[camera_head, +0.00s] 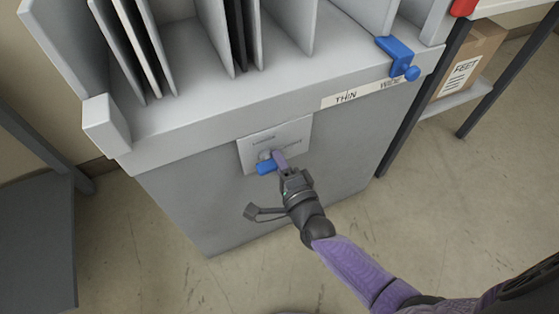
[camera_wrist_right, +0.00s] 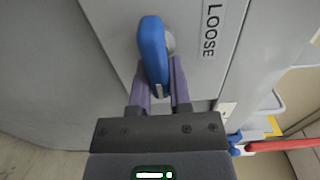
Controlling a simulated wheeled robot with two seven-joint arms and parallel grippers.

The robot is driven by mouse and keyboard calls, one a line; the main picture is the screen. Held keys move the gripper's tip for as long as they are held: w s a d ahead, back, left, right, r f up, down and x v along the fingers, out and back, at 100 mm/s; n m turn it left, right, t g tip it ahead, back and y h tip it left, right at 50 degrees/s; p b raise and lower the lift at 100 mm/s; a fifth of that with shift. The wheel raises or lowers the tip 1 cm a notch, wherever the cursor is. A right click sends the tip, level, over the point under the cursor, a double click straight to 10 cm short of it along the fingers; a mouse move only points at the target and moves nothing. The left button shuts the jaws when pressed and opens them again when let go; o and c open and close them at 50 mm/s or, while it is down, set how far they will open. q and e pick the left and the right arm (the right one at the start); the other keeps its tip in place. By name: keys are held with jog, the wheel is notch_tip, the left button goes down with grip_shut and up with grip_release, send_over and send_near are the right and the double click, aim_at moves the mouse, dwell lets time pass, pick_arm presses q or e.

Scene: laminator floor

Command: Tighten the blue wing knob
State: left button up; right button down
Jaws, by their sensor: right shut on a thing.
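The blue wing knob (camera_head: 266,167) sits on a light label plate (camera_head: 290,136) on the front of the grey cabinet. It also shows in the right wrist view (camera_wrist_right: 152,48), where its long wing runs roughly up and down the picture, beside the word LOOSE on the plate (camera_wrist_right: 212,30). My right gripper (camera_head: 279,160) reaches the knob from below right. In the wrist view its purple fingers (camera_wrist_right: 160,86) lie on either side of the knob's lower part, shut on it. My left gripper is not in view.
Grey upright dividers (camera_head: 212,30) stand on the cabinet top. A blue clamp (camera_head: 398,52) sits on the rail by the THIN and WIDE strip (camera_head: 352,97). A shelf with a cardboard box (camera_head: 468,65) is at right. A dark table (camera_head: 35,230) is at left.

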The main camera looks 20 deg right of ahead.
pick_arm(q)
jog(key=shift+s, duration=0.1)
pick_arm(e)
jog(key=shift+a, duration=0.1)
jog(key=c, duration=0.6)
grip_release()
jog(key=shift+w, duration=0.1)
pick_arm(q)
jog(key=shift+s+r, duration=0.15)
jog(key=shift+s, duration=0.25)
pick_arm(e)
jog(key=shift+o, duration=0.2)
pick_arm(q)
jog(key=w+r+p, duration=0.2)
jog(key=p, duration=0.1)
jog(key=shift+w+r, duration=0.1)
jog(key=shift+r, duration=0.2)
pick_arm(e)
jog(key=s, duration=1)
